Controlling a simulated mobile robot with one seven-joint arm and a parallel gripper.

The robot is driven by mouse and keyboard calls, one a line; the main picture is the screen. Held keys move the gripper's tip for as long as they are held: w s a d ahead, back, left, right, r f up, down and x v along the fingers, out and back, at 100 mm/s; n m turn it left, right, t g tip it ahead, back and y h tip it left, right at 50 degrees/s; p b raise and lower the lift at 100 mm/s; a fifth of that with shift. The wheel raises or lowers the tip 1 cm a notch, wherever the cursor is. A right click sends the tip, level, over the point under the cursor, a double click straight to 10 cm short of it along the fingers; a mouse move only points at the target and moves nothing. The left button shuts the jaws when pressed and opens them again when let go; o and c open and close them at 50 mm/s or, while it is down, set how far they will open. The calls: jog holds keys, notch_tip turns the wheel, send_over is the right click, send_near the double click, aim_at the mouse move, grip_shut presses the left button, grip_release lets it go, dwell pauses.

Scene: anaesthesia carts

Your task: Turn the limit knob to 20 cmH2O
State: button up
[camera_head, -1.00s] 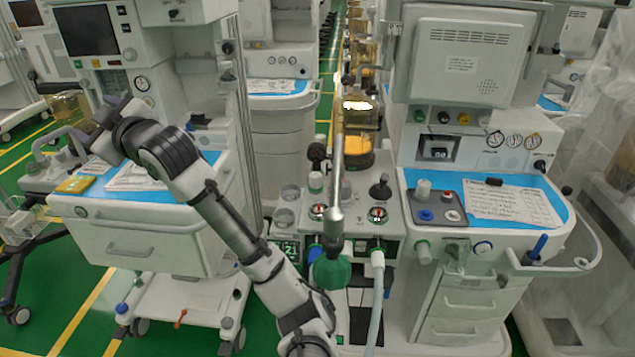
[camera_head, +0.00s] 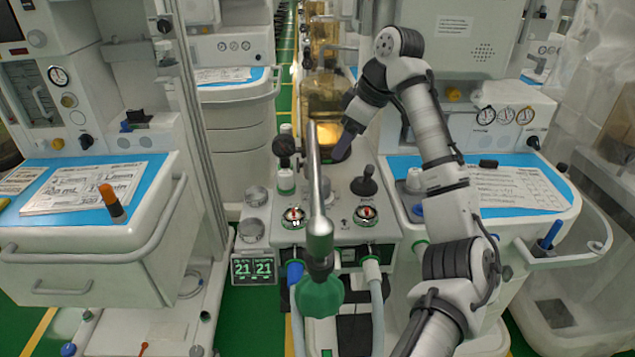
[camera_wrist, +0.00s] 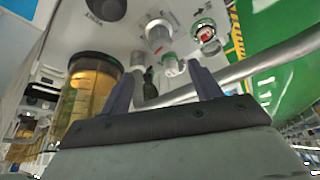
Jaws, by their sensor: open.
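A dark upright knob (camera_head: 364,184) stands on the light top of the middle machine's absorber block, right of the metal pole. I cannot tell whether it is the limit knob, and no scale reading is legible. In the wrist view a black round knob (camera_wrist: 106,8) shows at the top edge beside small unreadable lettering. My gripper (camera_head: 346,144) is above the back of this block, near the amber canister (camera_head: 324,98). In the wrist view the gripper (camera_wrist: 163,88) has its fingers apart with nothing held between them. It is apart from the black knob.
A metal pole (camera_head: 315,180) with a green bag (camera_head: 319,296) rises in front of the block. Two red-and-white round indicators (camera_head: 366,215) sit on the block's front. A dark round knob (camera_head: 284,146) is left of the pole. Blue-topped work surfaces lie on both sides.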

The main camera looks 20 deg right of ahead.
aim_at(325, 180)
jog(key=x, duration=1.3)
jog(key=shift+f, duration=0.45)
jog(key=shift+c, duration=0.3)
jog(key=c, duration=0.9)
